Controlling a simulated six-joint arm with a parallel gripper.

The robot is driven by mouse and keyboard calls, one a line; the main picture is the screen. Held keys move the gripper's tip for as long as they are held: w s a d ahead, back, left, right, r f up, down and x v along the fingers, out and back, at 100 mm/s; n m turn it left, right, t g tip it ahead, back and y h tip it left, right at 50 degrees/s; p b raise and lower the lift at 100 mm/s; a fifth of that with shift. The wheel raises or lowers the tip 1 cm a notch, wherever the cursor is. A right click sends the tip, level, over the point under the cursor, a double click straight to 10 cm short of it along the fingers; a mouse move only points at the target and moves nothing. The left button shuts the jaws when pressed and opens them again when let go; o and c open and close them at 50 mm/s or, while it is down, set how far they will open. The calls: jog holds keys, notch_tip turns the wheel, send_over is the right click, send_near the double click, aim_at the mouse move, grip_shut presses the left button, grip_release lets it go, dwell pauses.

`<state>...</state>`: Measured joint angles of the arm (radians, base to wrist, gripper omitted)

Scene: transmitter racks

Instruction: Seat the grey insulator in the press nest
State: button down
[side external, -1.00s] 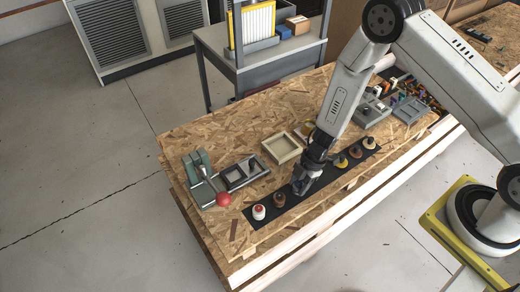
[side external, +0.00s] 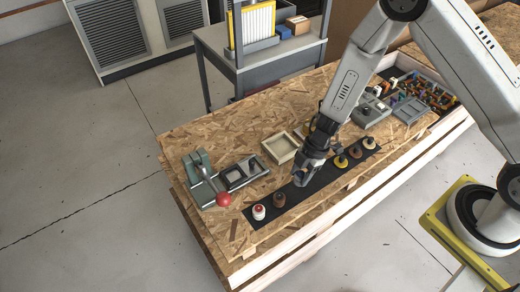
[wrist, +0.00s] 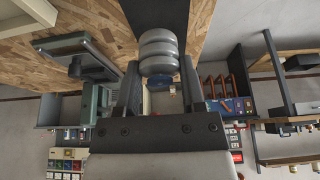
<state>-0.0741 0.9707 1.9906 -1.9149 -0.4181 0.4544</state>
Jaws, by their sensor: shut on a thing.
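The grey ribbed insulator (wrist: 162,50) sits between the fingers of my gripper (wrist: 161,82) in the wrist view, and the fingers are shut on it. In the side view my gripper (side external: 300,180) is over the dark strip, and the insulator cannot be told apart from the fingers there. The green press (side external: 197,163) with its red-knobbed lever (side external: 223,199) stands at the left end of the bench, left of my gripper. It also shows in the wrist view (wrist: 97,100). The inside of its nest cannot be made out.
The dark strip (side external: 325,178) bears a white-and-red insulator (side external: 259,212), a brown one (side external: 279,200) and several more to the right. A grey two-part fixture (side external: 243,172) stands beside the press. A beige tray (side external: 280,148) lies behind the strip. Bare board (side external: 215,140) lies behind the fixture.

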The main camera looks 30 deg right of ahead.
aim_at(301, 174)
notch_tip(301, 174, up, 13)
dwell(0.6)
dwell(0.6)
jog(key=w+a+f+m+t, duration=0.1)
jog(key=a+f+m, duration=0.2)
jog(key=a, duration=0.5)
jog(key=shift+a+m+t, duration=0.35)
jog(key=shift+m+t, duration=0.05)
jog(key=shift+m, duration=0.4)
jog(key=shift+w, duration=0.25)
jog(key=w+a+f, duration=0.1)
jog(key=w+f, duration=0.1)
jog(key=w, duration=0.1)
jog(key=w+a+f, duration=0.2)
jog(key=w+f, duration=0.1)
jog(key=w, duration=0.1)
jog(key=w+a+f, duration=0.1)
jog(key=w+f, duration=0.2)
jog(key=w, duration=0.1)
jog(key=shift+w+a+f, duration=0.15)
jog(key=shift+w+f, duration=0.05)
jog(key=shift+w, duration=0.05)
jog(key=shift+w+a+f, duration=0.15)
jog(key=shift+w+f, duration=0.25)
jog(key=shift+f, duration=0.05)
